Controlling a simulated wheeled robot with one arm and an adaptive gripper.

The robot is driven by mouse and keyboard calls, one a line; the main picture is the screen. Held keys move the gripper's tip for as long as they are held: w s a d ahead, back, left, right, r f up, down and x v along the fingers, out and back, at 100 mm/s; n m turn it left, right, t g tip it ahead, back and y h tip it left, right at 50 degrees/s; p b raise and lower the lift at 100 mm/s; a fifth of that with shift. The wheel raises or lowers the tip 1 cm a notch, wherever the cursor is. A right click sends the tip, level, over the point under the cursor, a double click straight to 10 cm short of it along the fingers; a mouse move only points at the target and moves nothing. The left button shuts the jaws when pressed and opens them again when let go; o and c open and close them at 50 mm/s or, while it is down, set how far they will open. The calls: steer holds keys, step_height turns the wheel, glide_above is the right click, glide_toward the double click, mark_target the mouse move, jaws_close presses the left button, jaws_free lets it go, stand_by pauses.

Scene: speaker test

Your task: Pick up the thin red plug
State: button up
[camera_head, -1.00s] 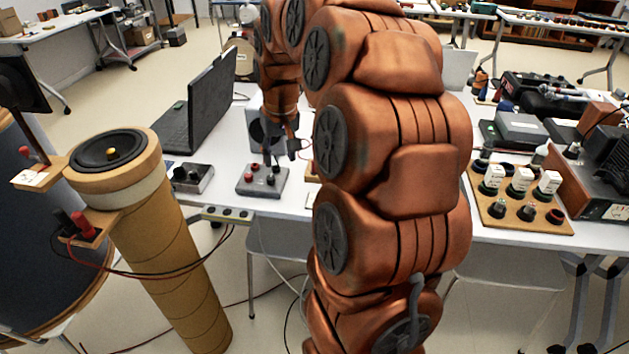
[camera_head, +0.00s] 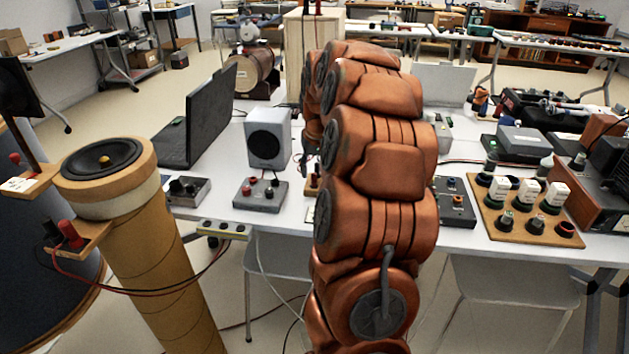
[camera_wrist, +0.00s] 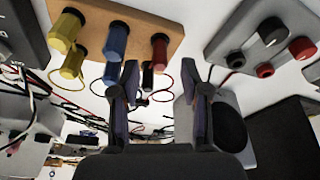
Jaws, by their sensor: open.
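In the wrist view, my gripper (camera_wrist: 160,70) is open, with nothing held between its fingers. Ahead of the fingertips is a wooden board (camera_wrist: 152,22) with thick yellow plugs (camera_wrist: 66,32), blue plugs (camera_wrist: 115,42) and a red plug (camera_wrist: 160,52). A thinner, dark plug (camera_wrist: 147,77) shows between the fingers, just beside the red one; its colour is hard to tell. I cannot be sure which is the thin red plug. In the head view, my arm hides the fingers and most of the board (camera_head: 313,187).
A grey box with red and black knobs (camera_head: 260,196) sits left of the arm, with a speaker (camera_head: 268,137) behind it. A dark box (camera_head: 455,203) and a wooden board with several knobs (camera_head: 525,229) lie right. Loose wires show beyond the fingers in the wrist view.

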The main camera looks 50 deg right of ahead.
mark_target(314, 174)
steer(key=x, duration=0.3)
steer(key=shift+a+f, duration=0.1)
steer(key=shift+f, duration=0.05)
steer(key=shift+c, duration=0.5)
jaws_close()
